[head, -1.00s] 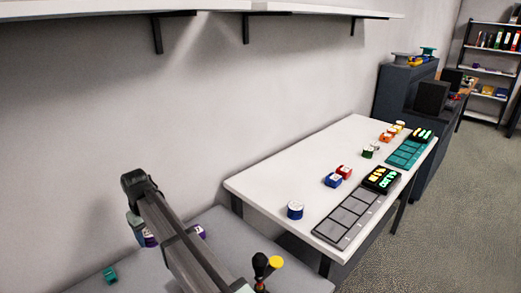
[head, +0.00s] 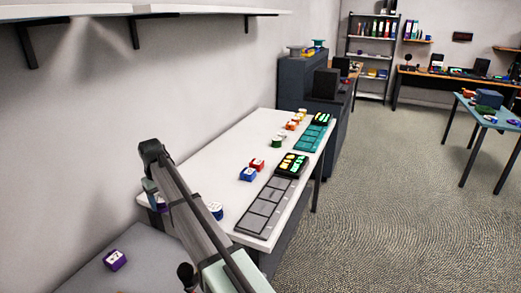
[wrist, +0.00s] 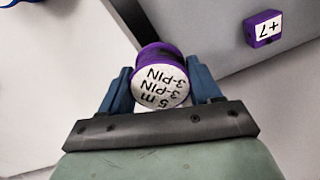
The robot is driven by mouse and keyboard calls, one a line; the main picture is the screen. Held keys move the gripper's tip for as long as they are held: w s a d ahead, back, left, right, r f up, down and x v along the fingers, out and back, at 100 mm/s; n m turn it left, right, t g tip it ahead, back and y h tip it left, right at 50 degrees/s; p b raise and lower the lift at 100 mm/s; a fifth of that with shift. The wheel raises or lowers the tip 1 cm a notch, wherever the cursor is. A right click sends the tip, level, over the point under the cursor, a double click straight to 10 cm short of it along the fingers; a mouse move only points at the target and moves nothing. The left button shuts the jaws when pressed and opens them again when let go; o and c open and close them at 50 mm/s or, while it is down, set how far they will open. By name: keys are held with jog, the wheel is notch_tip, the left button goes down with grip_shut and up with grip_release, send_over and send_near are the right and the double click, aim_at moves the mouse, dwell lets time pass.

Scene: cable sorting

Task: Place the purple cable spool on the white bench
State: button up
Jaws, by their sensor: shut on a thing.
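The purple cable spool (wrist: 158,88) has a white end label reading "5 m" and "3-PIN". My gripper (wrist: 162,82) is shut on it, with a blue finger on each side in the wrist view. In the head view my gripper (head: 154,196) is mostly hidden behind my arm, near the left end of the white bench (head: 215,160). The spool is largely hidden there. I cannot tell its exact height or whether it touches the bench.
A blue-and-white spool (head: 216,210) stands on the bench near my arm. Blue (head: 249,174) and red (head: 258,163) items and a grey tray (head: 268,208) lie farther along. A purple box (head: 116,260) rests on the lower grey surface (head: 75,270). Bare bench lies between them.

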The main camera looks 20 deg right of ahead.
aim_at(239, 189)
jog(key=shift+m, duration=0.9)
jog(key=w+d, duration=0.1)
jog(key=d, duration=0.3)
jog(key=w+d+r, duration=0.1)
jog(key=d, duration=0.3)
jog(key=w+d, duration=0.1)
jog(key=d, duration=0.4)
jog(key=shift+w+r, duration=0.35)
jog(key=shift+w, duration=0.05)
jog(key=w+d+r+m, duration=0.2)
jog(key=d, duration=0.7)
jog(key=w+d+r+m, duration=0.2)
jog(key=d, duration=0.6)
jog(key=shift+m, duration=0.7)
jog(key=shift+s+d+f, duration=0.1)
jog(key=shift+s+f, duration=0.1)
jog(key=shift+f, duration=2.3)
jog(key=shift+s+f, duration=0.2)
jog(key=shift+f, duration=2.25)
jog(key=shift+f, duration=0.1)
jog(key=o, duration=1.1)
